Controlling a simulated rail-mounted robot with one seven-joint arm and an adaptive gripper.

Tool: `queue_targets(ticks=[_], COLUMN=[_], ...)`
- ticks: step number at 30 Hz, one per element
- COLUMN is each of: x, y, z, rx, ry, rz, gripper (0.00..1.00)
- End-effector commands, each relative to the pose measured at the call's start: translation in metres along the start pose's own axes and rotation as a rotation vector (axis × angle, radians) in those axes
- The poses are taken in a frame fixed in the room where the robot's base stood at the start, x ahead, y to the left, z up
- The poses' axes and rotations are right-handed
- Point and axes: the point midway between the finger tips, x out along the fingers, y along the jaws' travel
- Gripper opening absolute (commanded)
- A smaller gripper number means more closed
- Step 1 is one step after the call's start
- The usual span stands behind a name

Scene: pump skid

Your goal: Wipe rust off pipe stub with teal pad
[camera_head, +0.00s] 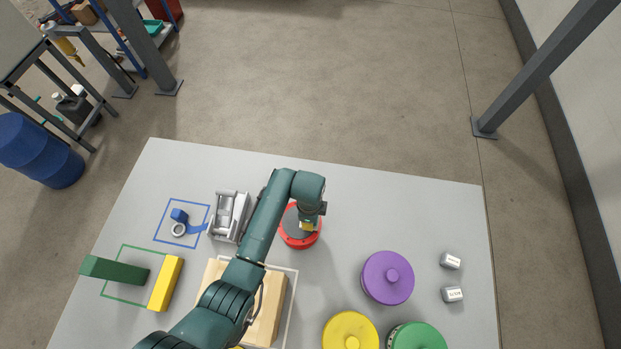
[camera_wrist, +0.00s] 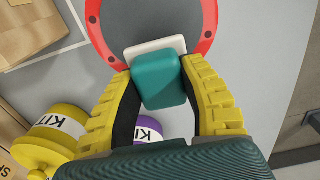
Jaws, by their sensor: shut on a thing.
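My gripper (camera_wrist: 160,95), with yellow ridged fingers, is shut on the teal pad (camera_wrist: 162,84). The pad is a teal block with a white layer at its far end. In the head view my gripper (camera_head: 308,226) is over a round red-rimmed piece (camera_head: 300,241) with a dark grey top. The wrist view shows this piece's red rim (camera_wrist: 207,35) and grey face behind the pad. I cannot tell whether the pad touches the face. No pipe stub is clearly recognisable and I see no rust; the arm, gripper and pad hide part of the round piece.
A silver fixture (camera_head: 226,216) stands left of the round piece. Purple (camera_head: 378,290), yellow (camera_head: 338,328) and green (camera_head: 425,338) round containers stand at right and front. Two small silver blocks (camera_head: 451,261) lie farther right. A wooden piece (camera_head: 268,318) lies under my arm. The table's far right is clear.

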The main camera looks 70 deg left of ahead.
Motion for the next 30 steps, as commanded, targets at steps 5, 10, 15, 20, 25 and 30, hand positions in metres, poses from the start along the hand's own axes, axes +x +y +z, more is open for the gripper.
queue_targets(ticks=[5,10,15,20,25,30], x=[-0.020,-0.034,-0.048,-0.053,-0.051,-0.052], y=[0.000,0.001,0.001,0.002,0.002,0.002], z=[-0.002,-0.004,-0.005,-0.006,-0.006,-0.008], rx=[0.005,0.010,0.014,0.016,0.016,0.015], ry=[0.001,0.001,0.001,0.001,0.001,0.001], rz=[-0.001,0.000,-0.001,-0.002,-0.002,-0.002], gripper=[0.09,0.09,0.09,0.09,0.09,0.09])
